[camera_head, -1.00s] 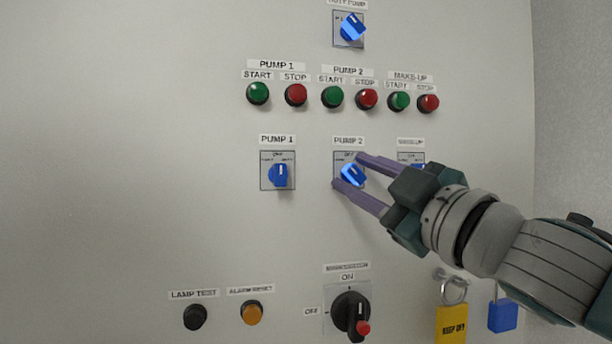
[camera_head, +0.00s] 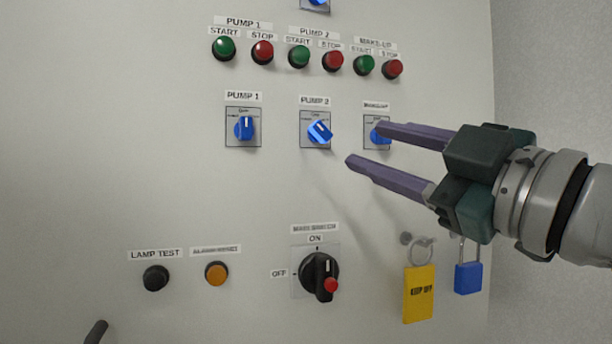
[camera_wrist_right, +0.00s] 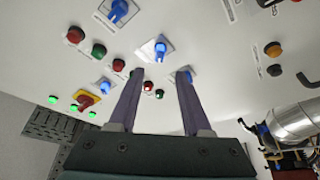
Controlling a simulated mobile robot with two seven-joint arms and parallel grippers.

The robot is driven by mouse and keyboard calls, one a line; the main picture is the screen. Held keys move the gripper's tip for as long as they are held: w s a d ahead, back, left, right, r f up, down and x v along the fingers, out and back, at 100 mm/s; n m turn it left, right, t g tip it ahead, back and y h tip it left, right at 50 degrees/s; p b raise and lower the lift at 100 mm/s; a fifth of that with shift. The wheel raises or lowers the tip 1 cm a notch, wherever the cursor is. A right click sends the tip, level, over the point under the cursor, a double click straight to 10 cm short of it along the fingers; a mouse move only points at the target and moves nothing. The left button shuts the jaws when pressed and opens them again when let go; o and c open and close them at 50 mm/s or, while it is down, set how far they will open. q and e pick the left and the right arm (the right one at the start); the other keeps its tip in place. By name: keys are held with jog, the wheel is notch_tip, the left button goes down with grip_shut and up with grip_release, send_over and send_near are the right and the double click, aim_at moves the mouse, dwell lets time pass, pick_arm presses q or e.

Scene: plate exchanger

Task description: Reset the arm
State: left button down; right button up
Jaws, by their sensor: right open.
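My right gripper (camera_head: 362,146) is open and empty in front of the control panel (camera_head: 120,150), reaching in from the right in the head view. Its upper finger overlaps the make-up selector (camera_head: 376,136) in the picture. Its lower finger ends below and right of the blue PUMP 2 selector (camera_head: 319,132), whose knob is tilted. The blue PUMP 1 selector (camera_head: 243,128) has its mark upright. In the right wrist view the two fingers (camera_wrist_right: 158,72) are spread, with a blue selector (camera_wrist_right: 160,48) beyond the gap.
Green and red push buttons (camera_head: 299,56) line the upper panel. A black main switch (camera_head: 319,274), a yellow keep-off tag (camera_head: 419,292) and a blue padlock (camera_head: 468,278) are below. A lamp test button (camera_head: 155,277) and an orange alarm reset button (camera_head: 216,273) are lower left.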

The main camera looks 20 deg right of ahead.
jog(key=shift+s, duration=0.3)
jog(key=shift+d+f, duration=0.1)
jog(key=s+d+f+m+g+h+p, duration=0.2)
jog(key=s+f+m+g+h, duration=0.15)
jog(key=f, duration=0.35)
jog(key=s+d+f+m+g+h+p, duration=0.1)
jog(key=s+f+m+g+h+p, duration=0.15)
jog(key=f+m, duration=0.4)
jog(key=s+a+f+g, duration=0.1)
jog(key=s+f+g, duration=0.4)
jog(key=s, duration=0.4)
jog(key=s+a+f+m+g+p, duration=0.1)
jog(key=s+a+f+g, duration=0.1)
jog(key=s+f+g, duration=0.3)
jog(key=s+f, duration=0.3)
jog(key=s, duration=0.1)
